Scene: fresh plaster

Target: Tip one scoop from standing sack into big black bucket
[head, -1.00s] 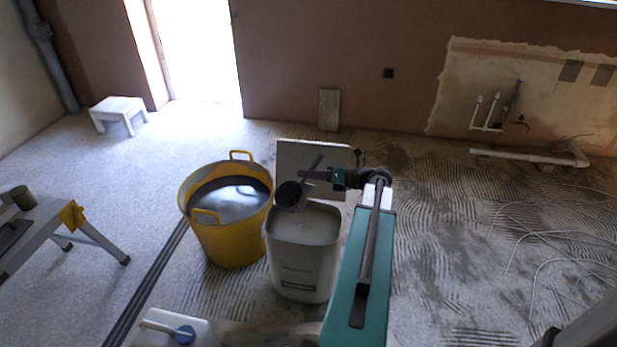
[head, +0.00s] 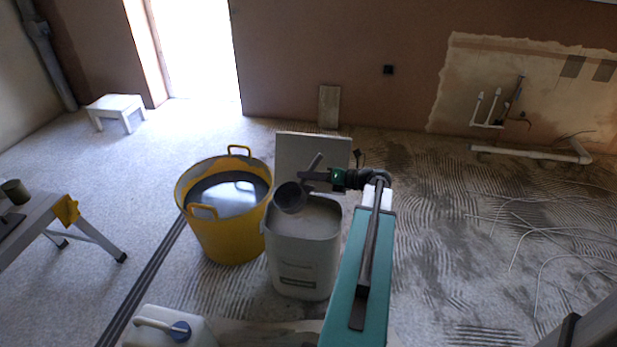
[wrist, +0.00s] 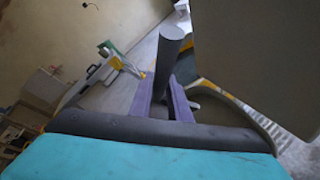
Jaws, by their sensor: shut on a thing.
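My gripper (head: 312,177) is shut on the handle of a dark grey scoop (head: 290,198). The handle (wrist: 168,62) stands up between the fingers in the wrist view. The scoop's cup hangs over the left rear rim of an upright pale open-topped container (head: 300,268), with light grey material inside; this seems to be the standing sack. I cannot tell what the cup holds. Left of it stands a big yellow bucket (head: 228,238) with two handles and a dark, shiny surface inside. No big black bucket shows; the large bucket in view is yellow.
A grey board (head: 300,150) stands behind the pale container. A white jerrycan (head: 165,328) is at the front. A trestle bench (head: 42,222) is at left, a white step stool (head: 116,106) further back. Pipes and loose cables lie at right.

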